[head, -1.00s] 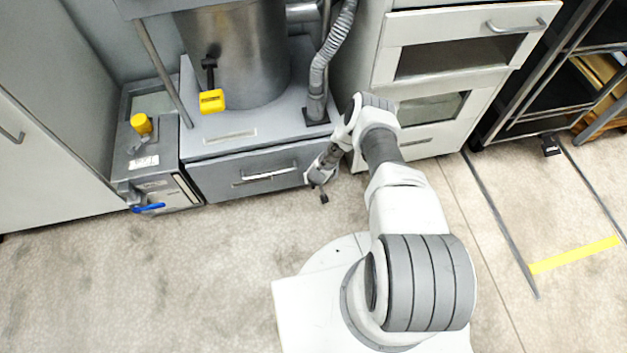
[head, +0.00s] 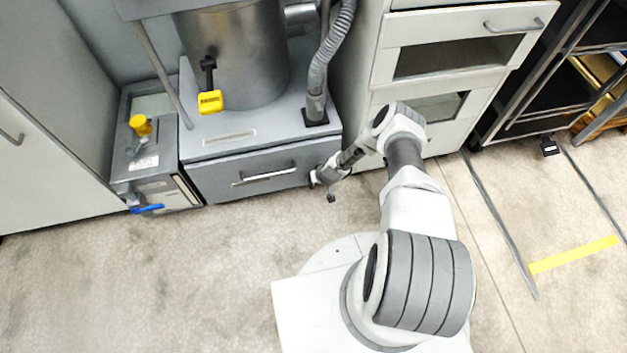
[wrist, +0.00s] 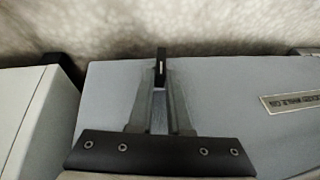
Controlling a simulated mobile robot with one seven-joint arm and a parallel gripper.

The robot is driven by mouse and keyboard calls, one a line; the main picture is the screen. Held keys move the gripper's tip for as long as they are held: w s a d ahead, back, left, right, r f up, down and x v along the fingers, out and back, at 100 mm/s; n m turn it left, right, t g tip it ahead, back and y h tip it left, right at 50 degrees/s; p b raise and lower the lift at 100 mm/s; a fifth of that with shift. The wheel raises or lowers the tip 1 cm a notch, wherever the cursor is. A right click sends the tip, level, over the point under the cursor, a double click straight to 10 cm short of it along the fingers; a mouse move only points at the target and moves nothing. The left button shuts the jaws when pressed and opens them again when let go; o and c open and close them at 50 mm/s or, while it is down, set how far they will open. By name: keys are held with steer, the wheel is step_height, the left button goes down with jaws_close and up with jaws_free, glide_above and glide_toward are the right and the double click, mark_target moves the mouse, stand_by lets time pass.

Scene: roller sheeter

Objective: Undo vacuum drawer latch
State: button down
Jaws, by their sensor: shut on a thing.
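The vacuum drawer (head: 245,178) is a grey drawer front with a bar handle (head: 264,177), low in the machine's base. In the head view my gripper (head: 314,178) is at the right end of the drawer front, and its tips are too small to make out. In the wrist view the fingers (wrist: 161,85) are close together at a small black latch piece (wrist: 160,66) with a pale mark, at the edge of a grey panel (wrist: 230,90). The gripper is shut on this piece. The rest of the latch is hidden.
A grey box (head: 150,165) with a blue lever (head: 148,208) stands left of the drawer. A white cabinet (head: 425,140) stands to the right. The floor (head: 140,285) before the drawer is clear.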

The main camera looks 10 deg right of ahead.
steer(key=shift+d+f+m+y, duration=0.3)
steer(key=shift+d+y, duration=0.15)
steer(key=shift+y, duration=0.65)
steer(key=shift+d+f+y, duration=0.1)
steer(key=shift+y, duration=0.6)
steer(key=c, duration=0.9)
jaws_free()
steer(key=shift+o, duration=0.2)
steer(key=p+v, duration=0.7)
steer(key=v, duration=1)
steer(key=shift+p, duration=0.3)
steer(key=shift+s+d, duration=0.1)
